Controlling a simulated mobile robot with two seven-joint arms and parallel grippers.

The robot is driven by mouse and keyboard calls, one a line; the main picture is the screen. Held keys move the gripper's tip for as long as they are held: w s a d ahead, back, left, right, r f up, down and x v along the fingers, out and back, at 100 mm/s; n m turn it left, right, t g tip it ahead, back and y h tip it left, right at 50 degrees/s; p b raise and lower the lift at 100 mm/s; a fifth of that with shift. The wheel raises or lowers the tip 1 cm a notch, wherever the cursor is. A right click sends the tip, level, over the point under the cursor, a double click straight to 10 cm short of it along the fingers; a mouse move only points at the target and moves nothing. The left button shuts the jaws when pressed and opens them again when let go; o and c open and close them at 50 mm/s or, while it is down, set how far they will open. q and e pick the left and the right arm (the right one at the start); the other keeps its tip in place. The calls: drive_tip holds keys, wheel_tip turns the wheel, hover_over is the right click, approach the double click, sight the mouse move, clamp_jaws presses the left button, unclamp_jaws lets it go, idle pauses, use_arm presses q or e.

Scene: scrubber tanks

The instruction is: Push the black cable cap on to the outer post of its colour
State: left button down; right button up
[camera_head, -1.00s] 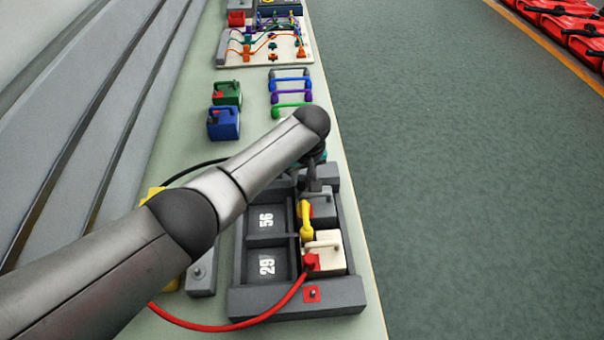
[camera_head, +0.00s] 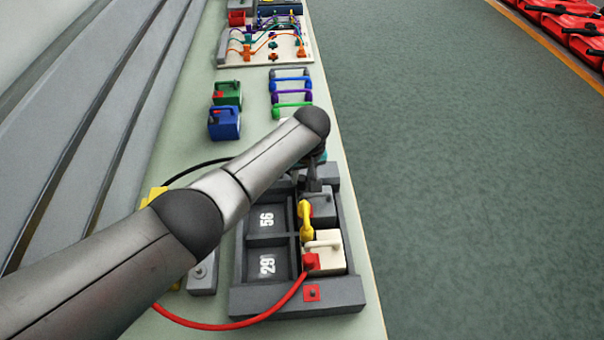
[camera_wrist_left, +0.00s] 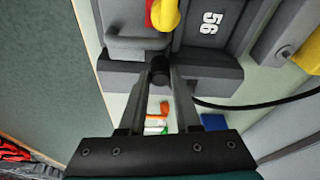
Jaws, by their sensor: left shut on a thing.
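My left gripper (camera_wrist_left: 159,82) is shut on the black cable cap (camera_wrist_left: 159,70), a small dark cylinder between its fingertips in the left wrist view. The cap is at the grey end wall (camera_wrist_left: 205,72) of the battery tray (camera_head: 296,297). No black post shows; I cannot tell whether the cap is on it or above it. The black cable (camera_wrist_left: 250,104) runs off to the right in the wrist view. In the head view my forearm partly covers the left gripper (camera_head: 316,182), at the tray's far end. My right gripper is out of view.
A cream battery (camera_head: 328,258) and a grey one (camera_head: 323,208) sit in the tray, joined by a yellow link (camera_head: 305,222). A red cap (camera_head: 311,262) with a red cable is on the cream battery. A red-marked post (camera_head: 312,293) stands on the near wall.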

use_arm(q)
drive_tip(key=shift+f, duration=0.2)
idle(0.3)
drive_tip(key=shift+f+b, duration=0.75)
drive_tip(key=shift+b, duration=0.05)
drive_tip(key=c, duration=0.5)
unclamp_jaws()
drive_tip(key=o, duration=0.5)
drive_tip(key=shift+c, duration=0.2)
wheel_tip(320, 180, up, 9)
drive_tip(key=p, duration=0.9)
drive_tip(key=shift+f, duration=0.25)
